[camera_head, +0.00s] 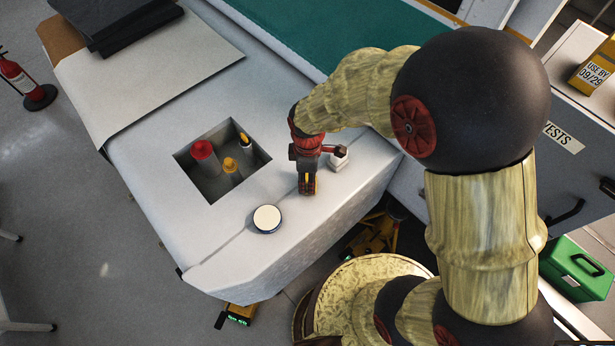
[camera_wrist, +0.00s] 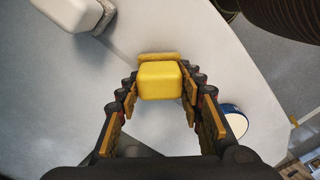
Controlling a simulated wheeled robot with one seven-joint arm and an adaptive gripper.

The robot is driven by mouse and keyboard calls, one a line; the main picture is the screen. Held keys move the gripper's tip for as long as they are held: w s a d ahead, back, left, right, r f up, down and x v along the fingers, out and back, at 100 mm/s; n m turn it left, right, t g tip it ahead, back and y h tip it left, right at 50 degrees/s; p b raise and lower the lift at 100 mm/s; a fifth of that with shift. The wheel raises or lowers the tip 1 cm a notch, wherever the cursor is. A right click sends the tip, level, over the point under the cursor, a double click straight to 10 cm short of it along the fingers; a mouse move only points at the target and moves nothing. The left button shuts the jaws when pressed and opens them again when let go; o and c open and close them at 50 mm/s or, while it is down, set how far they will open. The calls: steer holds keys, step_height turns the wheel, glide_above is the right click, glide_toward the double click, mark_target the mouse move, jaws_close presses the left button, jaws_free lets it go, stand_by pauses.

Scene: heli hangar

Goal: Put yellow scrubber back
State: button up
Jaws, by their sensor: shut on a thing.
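My gripper (camera_head: 309,186) is over the pale counter, to the right of a square recess. In the wrist view my gripper (camera_wrist: 160,85) is shut on the yellow scrubber (camera_wrist: 161,80), a rounded yellow block between the two fingers. In the head view the scrubber is mostly hidden by the gripper. I cannot tell whether it touches the counter. The recess (camera_head: 190,177) in the counter holds a red-capped container (camera_head: 202,149), a yellow-topped item (camera_head: 230,165) and a thin dark item with a yellow tip (camera_head: 245,140).
A round, blue-rimmed white tin (camera_head: 267,218) lies near the counter's front edge; it also shows in the wrist view (camera_wrist: 233,121). A small white block (camera_head: 339,159) stands right of my gripper. A pale board (camera_head: 150,75) lies beyond the recess. Counter between recess and gripper is clear.

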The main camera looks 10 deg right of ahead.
steer(key=o, duration=1)
steer(key=shift+f, duration=0.1)
step_height(320, 180, up, 12)
steer(key=shift+r+b, duration=0.25)
steer(key=shift+b, duration=0.1)
steer(key=s+d+r+m+t, duration=0.2)
steer(key=s+d+r+m, duration=0.2)
steer(key=r+m, duration=0.1)
steer(key=s+d+r+m+t, duration=0.1)
steer(key=s+d+r+m, duration=0.3)
steer(key=r+m, duration=0.1)
steer(key=s+d+r+m+t, duration=0.2)
steer(key=s+d+r+m, duration=0.2)
steer(key=r+m, duration=0.1)
steer(key=shift+s+d+r+m+t, duration=0.15)
steer(key=shift+d+r+m+t, duration=0.15)
steer(key=shift+m, duration=0.1)
